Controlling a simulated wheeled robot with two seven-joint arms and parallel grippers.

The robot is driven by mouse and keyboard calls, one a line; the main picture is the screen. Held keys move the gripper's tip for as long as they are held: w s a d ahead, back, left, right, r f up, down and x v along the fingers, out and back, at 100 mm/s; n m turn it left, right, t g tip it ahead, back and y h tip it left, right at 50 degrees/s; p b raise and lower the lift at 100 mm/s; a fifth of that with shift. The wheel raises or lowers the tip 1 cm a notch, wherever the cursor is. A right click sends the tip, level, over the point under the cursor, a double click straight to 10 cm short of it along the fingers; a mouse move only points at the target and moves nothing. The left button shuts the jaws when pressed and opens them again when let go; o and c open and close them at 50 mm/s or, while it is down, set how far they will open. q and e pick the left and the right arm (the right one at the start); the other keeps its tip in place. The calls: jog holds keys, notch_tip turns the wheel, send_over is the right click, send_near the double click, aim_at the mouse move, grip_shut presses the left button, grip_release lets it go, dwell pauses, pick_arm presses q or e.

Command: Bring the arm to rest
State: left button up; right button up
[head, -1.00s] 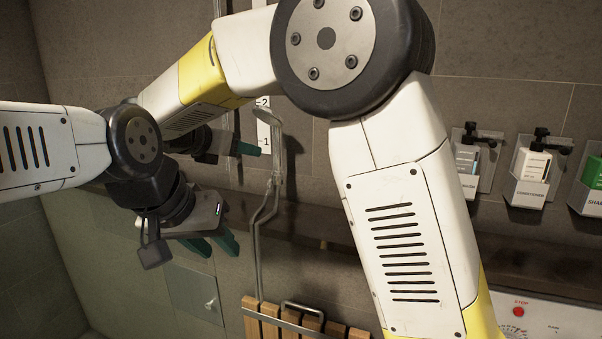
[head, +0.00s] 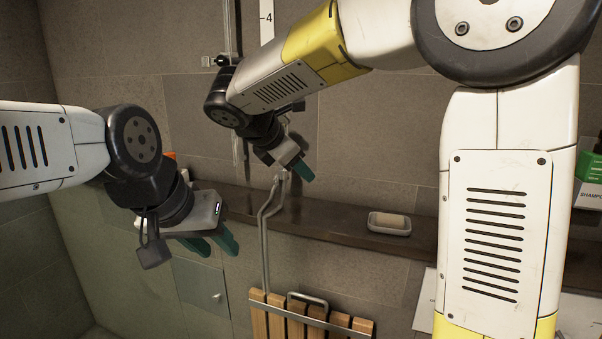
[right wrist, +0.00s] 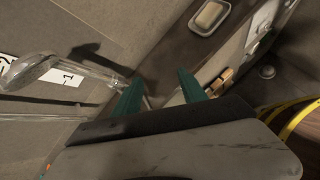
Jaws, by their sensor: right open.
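My right arm arches across the right half of the head view. Its gripper (head: 303,172) hangs in front of the wall shelf, near the shower pipe. In the right wrist view, my right gripper (right wrist: 160,92) has its two teal fingers spread, with nothing between them. The hand shower (right wrist: 32,70) lies left of those fingers in that view, apart from them. My left gripper (head: 213,244) is at the left of the head view, pointing down and to the right. Its two teal fingers stand apart and hold nothing visible.
A dark shelf (head: 335,226) runs along the wall, with a soap dish (head: 389,224) on it. A folded wooden slatted seat (head: 312,324) is below. My right arm hides much of the right side.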

jog(key=s+d+f+m+g+y, duration=0.3)
jog(key=s+d+f+m+y, duration=0.1)
jog(key=s+d+m, duration=0.8)
jog(key=s+d+f+m+t+y, duration=0.1)
jog(key=s+d+f+m+y, duration=0.2)
jog(key=s+m, duration=0.6)
jog(key=m, duration=0.2)
jog(key=shift+s+f+m, duration=0.15)
jog(key=shift+f+m, duration=0.05)
jog(key=shift+m, duration=0.1)
jog(key=shift+r, duration=0.45)
